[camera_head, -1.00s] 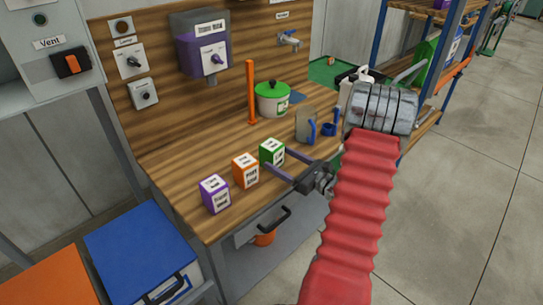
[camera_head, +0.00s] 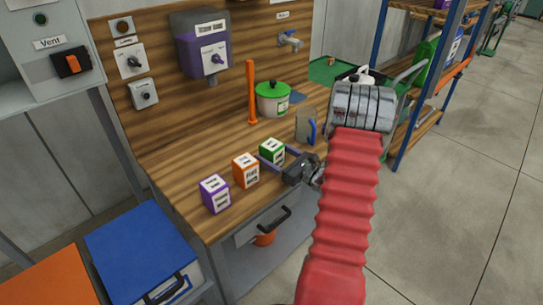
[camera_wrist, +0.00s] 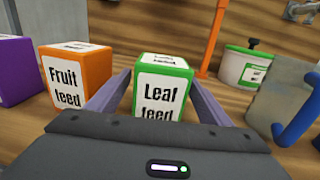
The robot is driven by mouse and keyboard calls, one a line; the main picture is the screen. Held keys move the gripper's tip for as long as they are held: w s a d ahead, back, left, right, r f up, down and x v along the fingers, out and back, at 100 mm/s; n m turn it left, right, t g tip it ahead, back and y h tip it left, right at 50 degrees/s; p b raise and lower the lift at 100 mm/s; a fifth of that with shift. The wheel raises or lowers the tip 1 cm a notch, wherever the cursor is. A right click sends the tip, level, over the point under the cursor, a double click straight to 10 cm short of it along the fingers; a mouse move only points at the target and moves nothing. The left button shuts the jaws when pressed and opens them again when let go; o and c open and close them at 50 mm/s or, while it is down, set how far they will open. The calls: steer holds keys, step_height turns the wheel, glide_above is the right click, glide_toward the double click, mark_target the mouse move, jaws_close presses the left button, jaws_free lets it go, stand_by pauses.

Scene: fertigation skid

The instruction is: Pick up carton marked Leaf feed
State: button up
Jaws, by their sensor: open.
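The carton marked Leaf feed (camera_wrist: 162,92) is green with white labels and stands upright on the wooden bench. It also shows in the head view (camera_head: 271,152), rightmost of three cartons. My gripper (camera_wrist: 158,82) is open, with one finger on each side of this carton; the lower part of the carton is hidden behind the gripper body. I cannot tell whether the fingers touch it. In the head view my gripper (camera_head: 272,160) reaches in from the right at low height over the bench.
The orange Fruit feed carton (camera_wrist: 76,76) stands close to the left finger. A purple carton (camera_head: 215,194) is further left. A jug with a blue handle (camera_wrist: 280,97) and a green-lidded pot (camera_wrist: 240,67) stand to the right. An orange upright bar (camera_head: 251,92) stands behind.

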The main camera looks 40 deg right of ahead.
steer(key=shift+c, duration=0.2)
steer(key=c, duration=1.4)
